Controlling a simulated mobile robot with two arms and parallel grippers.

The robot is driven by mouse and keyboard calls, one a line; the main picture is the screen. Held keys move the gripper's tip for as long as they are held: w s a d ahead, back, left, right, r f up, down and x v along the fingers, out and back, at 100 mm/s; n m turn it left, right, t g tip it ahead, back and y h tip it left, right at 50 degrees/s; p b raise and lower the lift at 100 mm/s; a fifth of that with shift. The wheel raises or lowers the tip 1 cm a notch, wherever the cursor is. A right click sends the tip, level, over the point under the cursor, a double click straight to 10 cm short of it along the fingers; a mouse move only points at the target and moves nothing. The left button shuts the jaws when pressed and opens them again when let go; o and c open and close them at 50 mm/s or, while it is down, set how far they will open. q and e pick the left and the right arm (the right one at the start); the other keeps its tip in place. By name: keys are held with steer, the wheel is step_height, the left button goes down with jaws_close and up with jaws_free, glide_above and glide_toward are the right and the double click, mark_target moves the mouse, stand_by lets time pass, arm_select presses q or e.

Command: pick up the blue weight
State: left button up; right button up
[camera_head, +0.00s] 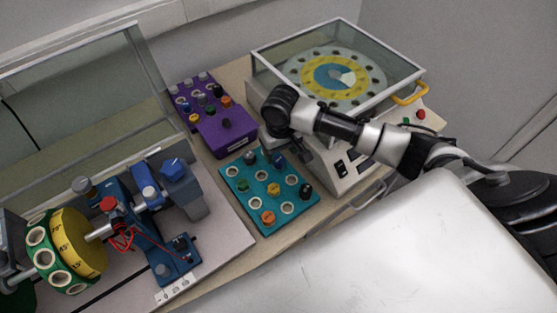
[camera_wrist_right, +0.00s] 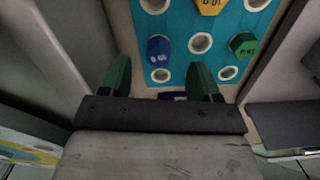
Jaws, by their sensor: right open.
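The blue weight (camera_head: 250,157) stands on the teal board (camera_head: 242,203), near its back edge, in the head view. In the right wrist view the blue weight (camera_wrist_right: 158,48) shows beyond the gap between my fingertips, with a green weight to its right. My right gripper (camera_wrist_right: 160,80) is open and empty, with a dark green finger on each side. In the head view the right gripper (camera_head: 279,130) hangs above the back of the teal board, and its fingers are mostly hidden. It does not touch the weight. My left gripper is not in view.
A purple box (camera_head: 226,128) with several coloured pieces stands behind the teal board. A glass-covered machine (camera_head: 345,165) stands close behind and right of my right gripper. A blue apparatus (camera_head: 125,205) with a yellow dial (camera_head: 78,243) fills the left.

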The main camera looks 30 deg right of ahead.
mark_target(280, 161)
steer(key=shift+f, duration=0.3)
steer(key=f, duration=0.5)
steer(key=shift+w+f+p, duration=0.1)
steer(key=shift+w+p, duration=0.1)
steer(key=shift+p, duration=0.2)
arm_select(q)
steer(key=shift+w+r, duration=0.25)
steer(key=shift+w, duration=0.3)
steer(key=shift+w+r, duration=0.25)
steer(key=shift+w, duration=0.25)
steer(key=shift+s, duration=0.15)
arm_select(e)
steer(key=shift+c, duration=0.4)
steer(key=shift+c, duration=1.2)
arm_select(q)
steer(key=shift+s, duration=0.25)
arm_select(e)
steer(key=c, duration=0.7)
